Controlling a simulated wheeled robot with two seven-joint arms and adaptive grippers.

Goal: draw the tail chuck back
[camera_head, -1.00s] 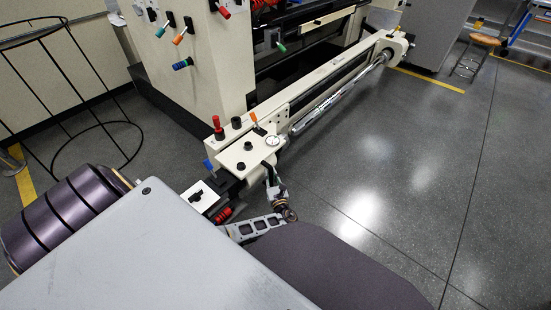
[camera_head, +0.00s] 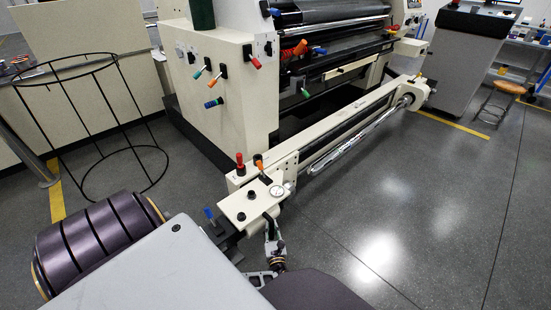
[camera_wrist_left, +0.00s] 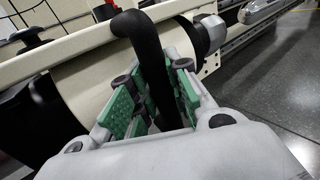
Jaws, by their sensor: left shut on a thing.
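The tail chuck's cream housing (camera_head: 248,203) stands at the near end of the long beam, with a round dial gauge on its top. In the left wrist view it is a cream cylinder (camera_wrist_left: 92,82) with a black collar and a grey metal nose (camera_wrist_left: 208,33). A curved black handle (camera_wrist_left: 143,40) rises in front of it; it also shows in the head view (camera_head: 269,226). My left gripper (camera_wrist_left: 155,100) has its green-padded fingers closed around this handle. In the head view the gripper (camera_head: 273,247) is small and partly hidden. My right gripper is not in view.
A shiny metal shaft (camera_head: 362,138) runs along the beam beyond the chuck. The cream machine cabinet (camera_head: 235,110) with coloured levers stands behind. A black wire stand (camera_head: 95,130) is at left and a stool (camera_head: 497,100) at far right. The grey floor (camera_head: 420,200) at right is clear.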

